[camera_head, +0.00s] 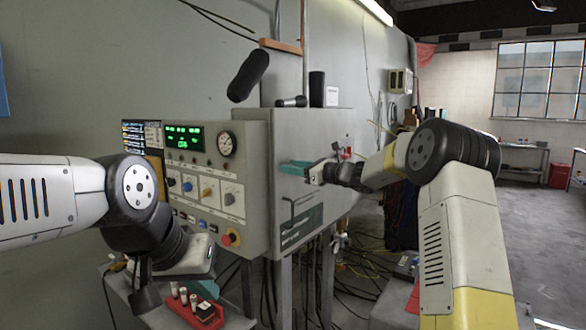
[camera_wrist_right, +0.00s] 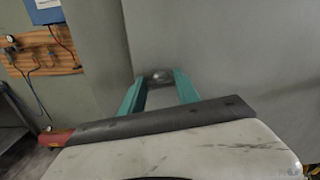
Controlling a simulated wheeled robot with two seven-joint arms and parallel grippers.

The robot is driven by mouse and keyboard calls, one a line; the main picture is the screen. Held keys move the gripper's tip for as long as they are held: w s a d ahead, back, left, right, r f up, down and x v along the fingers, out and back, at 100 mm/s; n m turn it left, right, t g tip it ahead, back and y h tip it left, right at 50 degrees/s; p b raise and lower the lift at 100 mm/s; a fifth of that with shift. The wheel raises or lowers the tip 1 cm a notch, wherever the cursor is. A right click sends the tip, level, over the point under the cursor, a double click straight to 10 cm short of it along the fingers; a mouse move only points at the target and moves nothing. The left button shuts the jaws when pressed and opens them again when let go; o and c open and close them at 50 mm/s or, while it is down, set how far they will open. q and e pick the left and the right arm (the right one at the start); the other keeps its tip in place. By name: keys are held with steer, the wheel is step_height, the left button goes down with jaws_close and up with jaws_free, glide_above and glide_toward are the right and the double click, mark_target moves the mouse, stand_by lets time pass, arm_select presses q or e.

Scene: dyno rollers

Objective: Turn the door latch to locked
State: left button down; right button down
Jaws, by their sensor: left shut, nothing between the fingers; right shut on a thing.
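The grey cabinet door (camera_head: 305,135) is in the middle of the head view, right of the control panel. My right gripper (camera_head: 293,168) reaches it from the right, its teal fingers at the door's left part. In the right wrist view, a small rounded grey latch (camera_wrist_right: 160,77) shows between the far ends of the fingers (camera_wrist_right: 160,90), and the gripper is shut on it. The fingers hide the latch in the head view, and its turn angle cannot be told. My left gripper (camera_head: 203,288) is shut and empty at lower left, low over the bench and below the panel.
The control panel (camera_head: 203,168) has a gauge, knobs and a red button (camera_head: 230,238). A red tray (camera_head: 200,318) with small cylinders stands on the bench close to my left gripper. Cables hang below the cabinet. Open floor lies to the right.

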steer(key=n, duration=1.5)
steer(key=shift+s+f+n, duration=0.15)
steer(key=shift+f+n, duration=0.1)
steer(key=shift+n, duration=0.15)
steer(key=shift+a+n, duration=0.1)
steer(key=shift+n, duration=0.2)
steer(key=c, duration=0.9)
jaws_free()
